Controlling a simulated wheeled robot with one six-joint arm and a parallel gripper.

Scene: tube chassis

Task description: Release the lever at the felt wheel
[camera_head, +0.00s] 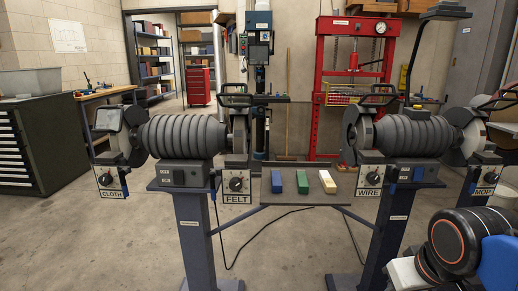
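The felt wheel (239,133) is at the right end of the left double-ended grinder (183,136), partly hidden by its guard. Below it hangs a box labelled FELT (237,184) with a round black dial. A small blue upright piece (215,184) stands just left of this box; I cannot tell for sure whether it is the lever, or its position. A black-framed guard (236,97) sits above the wheel. My gripper is not in view; only part of my arm shows at the lower right, apart from the felt wheel.
A shelf (307,187) between the two pedestals holds blue, green and pale blocks. The right grinder (413,135) has boxes labelled WIRE and MOP. A box labelled CLOTH (110,180) hangs at the left. A dark cable lies on the floor, which is otherwise clear in front.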

